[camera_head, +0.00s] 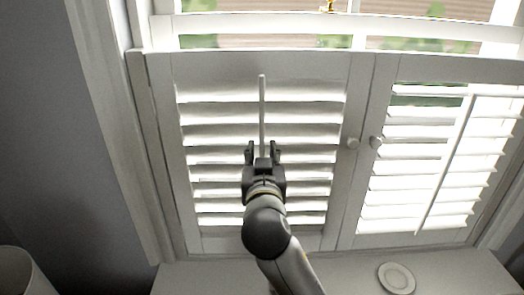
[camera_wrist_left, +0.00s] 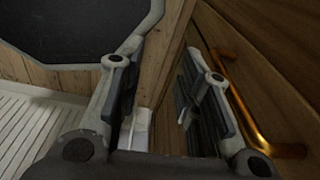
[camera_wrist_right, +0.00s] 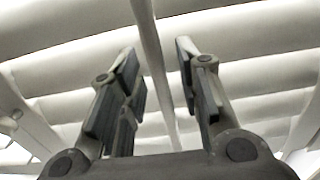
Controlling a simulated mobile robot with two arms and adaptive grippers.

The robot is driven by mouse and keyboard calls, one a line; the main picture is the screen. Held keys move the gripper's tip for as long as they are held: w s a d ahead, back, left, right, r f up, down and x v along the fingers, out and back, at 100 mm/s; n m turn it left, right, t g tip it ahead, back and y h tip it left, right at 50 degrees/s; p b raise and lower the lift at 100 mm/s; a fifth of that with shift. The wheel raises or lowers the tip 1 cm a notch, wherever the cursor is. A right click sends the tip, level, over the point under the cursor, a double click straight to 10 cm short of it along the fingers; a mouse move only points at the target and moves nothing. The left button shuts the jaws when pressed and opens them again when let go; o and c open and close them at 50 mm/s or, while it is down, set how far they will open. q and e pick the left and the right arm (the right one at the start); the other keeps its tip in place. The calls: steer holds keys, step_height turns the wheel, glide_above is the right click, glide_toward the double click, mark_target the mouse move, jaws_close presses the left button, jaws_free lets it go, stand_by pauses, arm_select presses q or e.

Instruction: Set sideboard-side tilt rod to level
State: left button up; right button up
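A white shutter stands in the window with two panels. The left panel's tilt rod (camera_head: 262,95) is upright in front of slanted louvers (camera_head: 205,138) with bright gaps between them. The right panel has its own tilt rod (camera_head: 445,165) and louvers. Which rod is sideboard-side is not clear from these frames. My right gripper (camera_head: 262,150) is open at the left panel's rod. In the right wrist view the rod (camera_wrist_right: 158,70) runs between the spread fingers (camera_wrist_right: 160,68); I see no clear contact. My left gripper (camera_wrist_left: 164,70) is open and empty, away from the shutter.
Small knobs (camera_head: 352,143) sit on the panel frames where they meet. A round white plate-like object (camera_head: 397,278) lies on the ledge below. In the left wrist view a wooden front with a brass handle (camera_wrist_left: 245,105) is close beside my left gripper.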

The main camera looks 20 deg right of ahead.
steer(key=shift+w, duration=0.1)
jaws_close()
steer(key=shift+f+b, duration=1.3)
steer(key=shift+f, duration=0.3)
steer(key=shift+r, duration=0.1)
jaws_free()
